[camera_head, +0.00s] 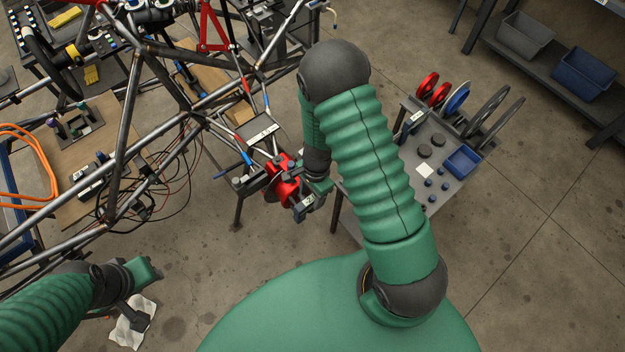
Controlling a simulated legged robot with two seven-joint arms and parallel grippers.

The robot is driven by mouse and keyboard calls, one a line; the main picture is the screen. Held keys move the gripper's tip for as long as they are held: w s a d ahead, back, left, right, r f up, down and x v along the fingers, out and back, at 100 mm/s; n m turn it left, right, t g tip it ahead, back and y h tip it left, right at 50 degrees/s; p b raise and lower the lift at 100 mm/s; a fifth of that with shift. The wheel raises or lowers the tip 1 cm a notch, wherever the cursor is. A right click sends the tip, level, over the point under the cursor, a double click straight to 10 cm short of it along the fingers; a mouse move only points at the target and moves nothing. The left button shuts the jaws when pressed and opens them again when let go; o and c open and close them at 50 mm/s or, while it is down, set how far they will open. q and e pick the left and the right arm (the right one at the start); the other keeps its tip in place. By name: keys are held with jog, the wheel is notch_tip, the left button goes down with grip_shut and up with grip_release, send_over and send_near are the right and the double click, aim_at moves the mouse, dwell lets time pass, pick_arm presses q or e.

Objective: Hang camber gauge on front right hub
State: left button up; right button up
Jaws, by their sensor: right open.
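The red hub (284,178) is at the front right corner of the tube chassis (127,100). A small dark block with a white face (308,202), which looks like the camber gauge, is at the hub's near side. I cannot tell whether it hangs on the hub. My right gripper (298,195) is open right beside the hub and this block; its fingers are partly hidden among the dark parts.
A grey side table (420,185) on the right holds a dark piece with a white label (411,121), a blue tray (462,162) and several discs. Cables (150,185) hang by the chassis. A shelf with bins (585,72) stands far right. Floor is clear at right.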

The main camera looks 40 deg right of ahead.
notch_tip(320, 180, up, 14)
jog(key=d+p, duration=0.1)
jog(key=shift+d+r+p, duration=0.25)
jog(key=shift+d+p, duration=0.05)
jog(key=shift+p, duration=0.05)
jog(key=s+a+r+n+t+h+b, duration=0.1)
jog(key=s+a+r+n, duration=0.3)
jog(key=n, duration=1.3)
jog(key=shift+s+a+r+t+b, duration=0.15)
jog(key=shift+a+r+t+b, duration=0.5)
jog(key=shift+a, duration=0.5)
jog(key=shift+s, duration=0.1)
